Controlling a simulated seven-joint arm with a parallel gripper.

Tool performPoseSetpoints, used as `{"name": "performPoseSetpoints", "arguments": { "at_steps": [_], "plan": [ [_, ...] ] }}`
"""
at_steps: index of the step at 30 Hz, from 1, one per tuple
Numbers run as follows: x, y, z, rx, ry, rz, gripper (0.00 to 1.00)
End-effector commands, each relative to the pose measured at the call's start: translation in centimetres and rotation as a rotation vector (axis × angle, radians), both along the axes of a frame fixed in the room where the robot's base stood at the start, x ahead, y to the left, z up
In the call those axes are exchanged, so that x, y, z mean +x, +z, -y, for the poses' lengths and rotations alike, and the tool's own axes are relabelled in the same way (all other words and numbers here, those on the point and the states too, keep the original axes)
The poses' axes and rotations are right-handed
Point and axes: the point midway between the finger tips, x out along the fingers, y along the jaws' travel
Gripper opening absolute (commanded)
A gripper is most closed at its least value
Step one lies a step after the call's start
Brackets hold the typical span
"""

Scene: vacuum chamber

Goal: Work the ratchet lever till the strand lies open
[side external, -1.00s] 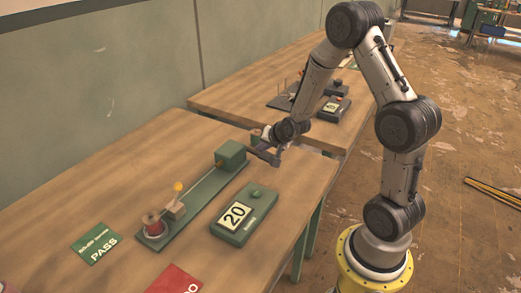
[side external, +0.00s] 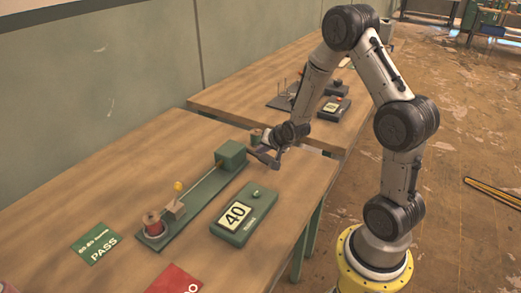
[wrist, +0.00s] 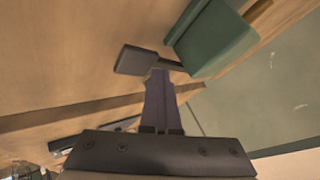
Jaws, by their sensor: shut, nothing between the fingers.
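A long green fixture (side external: 205,197) lies on the bench, with a red spool (side external: 153,224) at its near end and a green box (side external: 231,154) at its far end. In the wrist view the green box (wrist: 215,42) carries a dark lever with a flat paddle (wrist: 136,60). My gripper (side external: 271,158) is shut and empty at the lever, right of the box. In the wrist view its fingertips (wrist: 159,76) meet the lever's shaft beside the paddle; whether they touch is unclear.
A green PASS card (side external: 96,247) and a red card (side external: 176,281) lie on the near bench. A second bench holds dark apparatus.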

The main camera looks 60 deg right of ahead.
Motion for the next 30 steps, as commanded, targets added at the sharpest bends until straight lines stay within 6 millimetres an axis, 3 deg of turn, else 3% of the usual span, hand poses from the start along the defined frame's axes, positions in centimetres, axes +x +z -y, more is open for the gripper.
{"name": "performPoseSetpoints", "arguments": {
  "at_steps": [8,30],
  "plan": [
    [-0.2,-0.1,-0.1,0.004,0.0,-0.009,0.0],
    [-0.1,3.4,-0.1,0.002,0.0,-0.005,0.0]
  ]
}}
